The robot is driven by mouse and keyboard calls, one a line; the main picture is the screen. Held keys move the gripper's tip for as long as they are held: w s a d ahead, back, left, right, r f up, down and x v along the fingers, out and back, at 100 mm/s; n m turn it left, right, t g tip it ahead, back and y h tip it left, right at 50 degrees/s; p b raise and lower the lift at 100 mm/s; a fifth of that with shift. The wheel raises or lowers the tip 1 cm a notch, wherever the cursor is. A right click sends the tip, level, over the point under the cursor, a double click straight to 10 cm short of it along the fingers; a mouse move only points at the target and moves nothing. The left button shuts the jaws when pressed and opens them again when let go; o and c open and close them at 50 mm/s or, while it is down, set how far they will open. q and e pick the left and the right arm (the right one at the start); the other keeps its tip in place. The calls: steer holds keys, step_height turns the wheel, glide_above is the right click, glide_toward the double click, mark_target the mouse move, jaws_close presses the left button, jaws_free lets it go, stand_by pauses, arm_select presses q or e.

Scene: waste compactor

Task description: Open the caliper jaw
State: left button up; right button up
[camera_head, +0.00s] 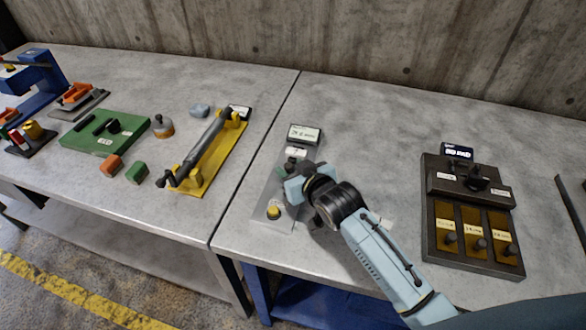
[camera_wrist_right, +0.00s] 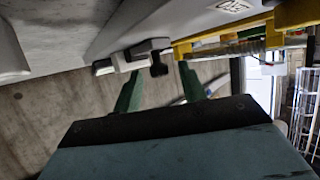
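A narrow grey plate with a small display (camera_head: 305,134) and a yellow knob (camera_head: 273,212) lies on the right table near its left edge; it appears to be the caliper device. My right gripper (camera_head: 292,186) is over the middle of this plate and hides part of it. In the right wrist view my two green fingers (camera_wrist_right: 160,82) are spread apart. A small dark knob (camera_wrist_right: 158,66) shows between and just beyond their tips, beside a light block (camera_wrist_right: 125,60). I cannot tell whether the fingers touch it. My left gripper is not in view.
A yellow fixture with a grey cylinder (camera_head: 205,150) stands left of the table seam. A green board (camera_head: 103,135) and small blocks lie farther left. A dark panel with brass plates (camera_head: 470,215) stands on the right. The table behind the plate is clear.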

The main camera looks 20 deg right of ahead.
jaws_close()
steer(key=shift+s, duration=0.1)
steer(key=shift+s+a+r+p, duration=0.1)
steer(key=shift+s+a+p, duration=0.35)
steer(key=shift+p, duration=0.35)
steer(key=shift+s+a+p, duration=0.2)
steer(key=shift+s+p, duration=0.1)
steer(key=shift+s, duration=0.1)
steer(key=shift+o, duration=0.2)
jaws_free()
